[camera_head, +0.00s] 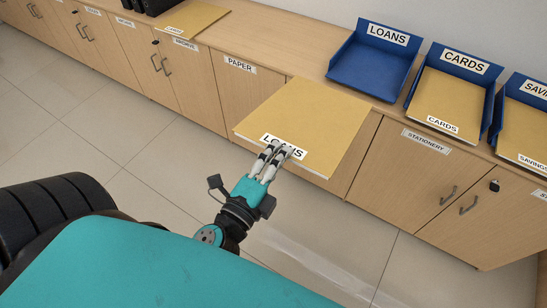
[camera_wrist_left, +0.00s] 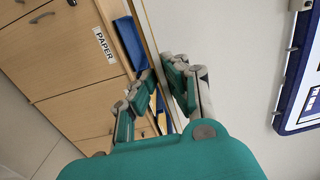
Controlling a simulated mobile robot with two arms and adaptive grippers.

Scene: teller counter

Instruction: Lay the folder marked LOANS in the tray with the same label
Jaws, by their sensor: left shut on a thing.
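The yellow folder marked LOANS (camera_head: 318,118) is held out in front of the counter's edge in the head view. My left gripper (camera_head: 277,152) is shut on its near edge, beside the label. In the left wrist view the gripper (camera_wrist_left: 165,85) has its fingers on both sides of the thin folder (camera_wrist_left: 152,45), which is seen edge-on. The blue LOANS tray (camera_head: 372,68) stands on the counter, up and to the right of the folder, and looks empty. My right gripper is not in view.
A blue CARDS tray (camera_head: 470,62) holds a yellow CARDS folder (camera_head: 447,97). A SAVINGS tray (camera_head: 538,85) with a folder is cut off at the right. Another yellow folder (camera_head: 183,19) lies on the counter at the left. The counter top (camera_head: 268,45) between is clear.

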